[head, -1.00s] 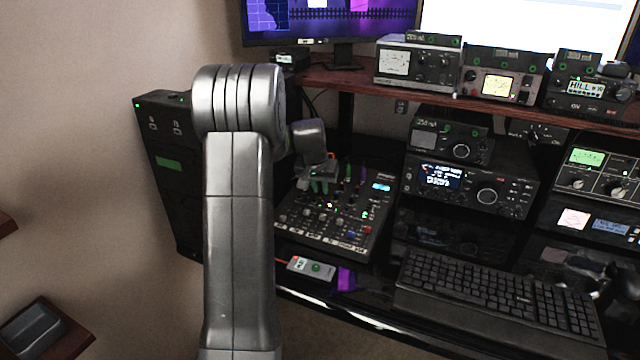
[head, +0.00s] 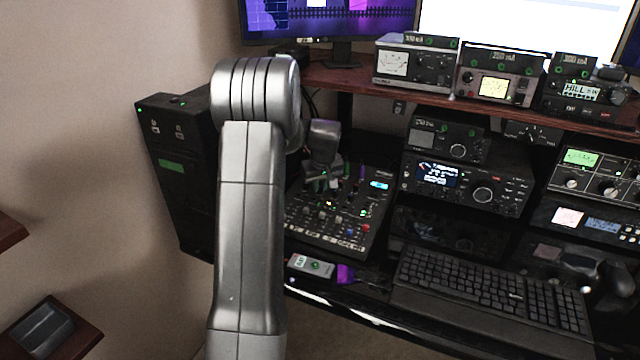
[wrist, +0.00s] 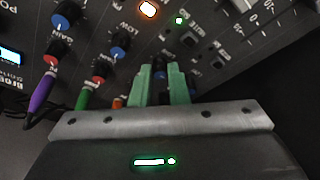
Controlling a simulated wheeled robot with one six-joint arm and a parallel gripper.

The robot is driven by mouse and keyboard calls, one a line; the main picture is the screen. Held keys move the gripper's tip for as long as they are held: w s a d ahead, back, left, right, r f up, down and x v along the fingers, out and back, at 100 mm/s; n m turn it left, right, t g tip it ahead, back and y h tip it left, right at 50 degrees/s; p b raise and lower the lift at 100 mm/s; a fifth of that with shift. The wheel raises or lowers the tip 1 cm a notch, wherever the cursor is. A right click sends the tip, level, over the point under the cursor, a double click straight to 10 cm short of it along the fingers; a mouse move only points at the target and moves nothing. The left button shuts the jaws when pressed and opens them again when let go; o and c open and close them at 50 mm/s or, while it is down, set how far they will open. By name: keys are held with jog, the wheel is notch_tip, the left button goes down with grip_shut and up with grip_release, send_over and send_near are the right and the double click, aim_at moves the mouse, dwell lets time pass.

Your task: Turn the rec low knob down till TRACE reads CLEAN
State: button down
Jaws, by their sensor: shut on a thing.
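The mixer (head: 345,240) stands on the desk, with rows of small knobs, lit buttons and a small blue screen. In the wrist view its panel (wrist: 215,75) shows blue-capped and red-capped knobs. My gripper (wrist: 164,72) has green fingertips and is shut on a dark, blue-capped knob (wrist: 160,66), mostly hidden between the fingers. I cannot read that knob's label; LOW is printed near another blue-capped knob (wrist: 120,43). In the head view my gripper (head: 321,184) is over the mixer's far left part, partly behind my arm. I cannot make out a TRACE reading.
Purple (wrist: 42,93) and green (wrist: 83,96) plugs stand close left of my fingers. A small grey box (head: 311,266) lies in front of the mixer. A keyboard (head: 490,295) and stacked radios (head: 468,185) are to the right. A black cabinet (head: 180,180) stands left.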

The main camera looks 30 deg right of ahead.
dwell(0.4)
jog(key=c, duration=1.4)
grip_release()
jog(key=v, duration=1.4)
jog(key=shift+p, duration=0.35)
jog(key=shift+f, duration=0.1)
